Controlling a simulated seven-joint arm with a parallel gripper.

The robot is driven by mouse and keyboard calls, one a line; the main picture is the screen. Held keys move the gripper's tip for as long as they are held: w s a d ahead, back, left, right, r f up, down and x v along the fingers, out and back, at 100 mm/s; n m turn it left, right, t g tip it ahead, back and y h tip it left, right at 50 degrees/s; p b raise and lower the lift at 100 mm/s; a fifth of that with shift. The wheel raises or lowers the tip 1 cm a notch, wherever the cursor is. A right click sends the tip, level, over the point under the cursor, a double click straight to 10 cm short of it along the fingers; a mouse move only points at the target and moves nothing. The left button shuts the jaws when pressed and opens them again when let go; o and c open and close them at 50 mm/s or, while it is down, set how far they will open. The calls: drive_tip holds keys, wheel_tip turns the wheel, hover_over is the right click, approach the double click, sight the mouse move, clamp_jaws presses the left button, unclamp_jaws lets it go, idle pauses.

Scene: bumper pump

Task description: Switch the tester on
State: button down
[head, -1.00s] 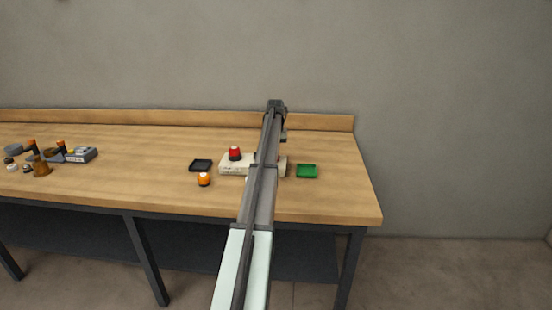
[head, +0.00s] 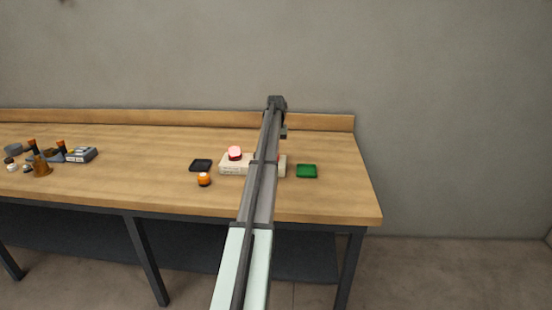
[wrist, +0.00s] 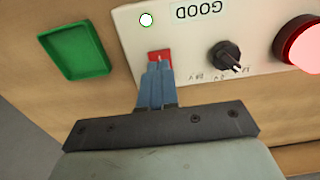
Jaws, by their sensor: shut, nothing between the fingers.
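The tester is a long cream box (head: 230,170) on the bench, partly hidden behind my arm in the head view. Its red dome lamp (head: 235,153) glows pale pink and bright; it also shows at the right edge of the wrist view (wrist: 303,42). A small red switch (wrist: 160,54) sits on the tester's face. My gripper (wrist: 158,67) is shut, with its fingertips at the switch and covering part of it; I cannot tell whether they touch. A black knob (wrist: 226,56), a "GOOD" label (wrist: 197,12) and a small bright white round light (wrist: 146,20) are also on the face.
A green tray (head: 307,171) lies right of the tester and a black tray (head: 201,165) left of it. An orange-topped part (head: 204,179) stands in front. Several parts and a grey box (head: 81,155) are at the far left. Bench between is clear.

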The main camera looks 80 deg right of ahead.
wheel_tip(320, 180, up, 5)
drive_tip(key=shift+f, duration=0.1)
idle(0.6)
drive_tip(key=shift+w, duration=0.1)
